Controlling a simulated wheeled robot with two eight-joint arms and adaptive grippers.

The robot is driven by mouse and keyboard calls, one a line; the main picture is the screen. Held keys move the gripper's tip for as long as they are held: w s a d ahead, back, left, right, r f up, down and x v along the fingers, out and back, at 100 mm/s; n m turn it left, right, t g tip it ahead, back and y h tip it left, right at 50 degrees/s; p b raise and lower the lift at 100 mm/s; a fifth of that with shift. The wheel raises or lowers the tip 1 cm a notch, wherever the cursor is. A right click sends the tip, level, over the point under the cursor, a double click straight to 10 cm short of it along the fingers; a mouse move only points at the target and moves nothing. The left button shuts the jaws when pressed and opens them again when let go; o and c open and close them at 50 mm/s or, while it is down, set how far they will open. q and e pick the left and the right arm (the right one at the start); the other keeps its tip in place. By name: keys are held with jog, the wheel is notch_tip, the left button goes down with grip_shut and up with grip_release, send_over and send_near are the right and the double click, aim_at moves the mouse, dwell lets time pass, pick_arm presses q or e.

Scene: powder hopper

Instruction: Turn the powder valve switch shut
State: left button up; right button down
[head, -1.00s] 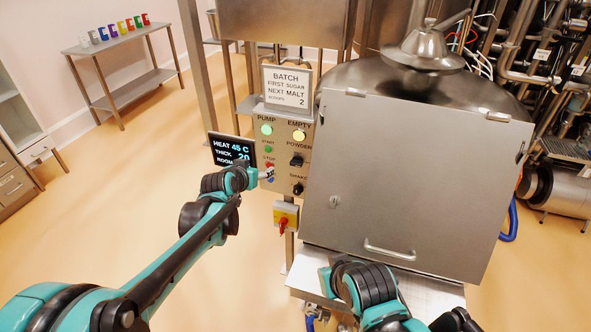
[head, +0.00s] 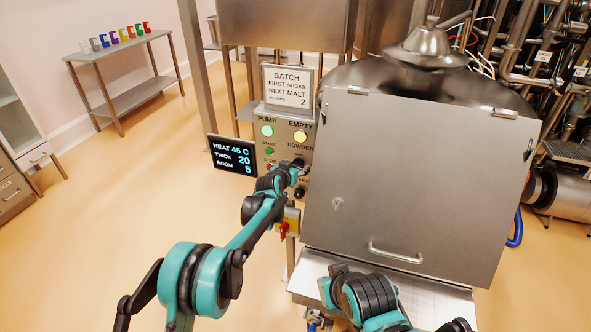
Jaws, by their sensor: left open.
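The powder valve switch (head: 298,162) is a small black knob under the POWDER label on the control panel (head: 271,119). My left gripper (head: 299,169) is open and lies right at this switch, covering part of it. I cannot tell whether its fingers touch the knob or which way the knob points. My right arm shows at the bottom right, in front of the hopper's lower tray, but its gripper is not in view.
A second black knob (head: 299,193) sits just below the gripper, and a red-and-yellow switch (head: 285,226) lower down. A display (head: 232,154) stands left of the panel. The steel cabinet door (head: 415,180) is close on the right. Open floor lies left.

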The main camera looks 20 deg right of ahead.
pick_arm(q)
jog(key=shift+w+d, duration=0.1)
jog(key=shift+w, duration=0.1)
jog(key=c, duration=1.2)
jog(key=shift+o, duration=0.2)
jog(key=shift+w+a+n+g+h+p, duration=0.15)
jog(key=shift+n+g+h, duration=0.1)
jog(key=shift+n+h, duration=0.25)
jog(key=shift+a+n+g+h+p, duration=0.15)
jog(key=shift+n+g+h, duration=0.15)
jog(key=shift+n, duration=0.3)
jog(key=shift+a+f+n+h, duration=0.15)
jog(key=shift+n+h, duration=0.45)
jog(key=shift+n, duration=0.4)
jog(key=n, duration=0.1)
jog(key=n+h, duration=0.1)
jog(key=n+h+b, duration=0.1)
jog(key=shift+w+a+f+n+g, duration=0.1)
jog(key=shift+w+f+n+g, duration=0.1)
jog(key=shift+f+n+g, duration=0.15)
jog(key=n+h, duration=0.1)
jog(key=n+h+b, duration=0.1)
jog(key=n, duration=0.3)
jog(key=shift+a+f+h+b, duration=0.1)
jog(key=shift+f+h+b, duration=0.2)
jog(key=shift+h+b, duration=0.1)
jog(key=shift+n, duration=0.25)
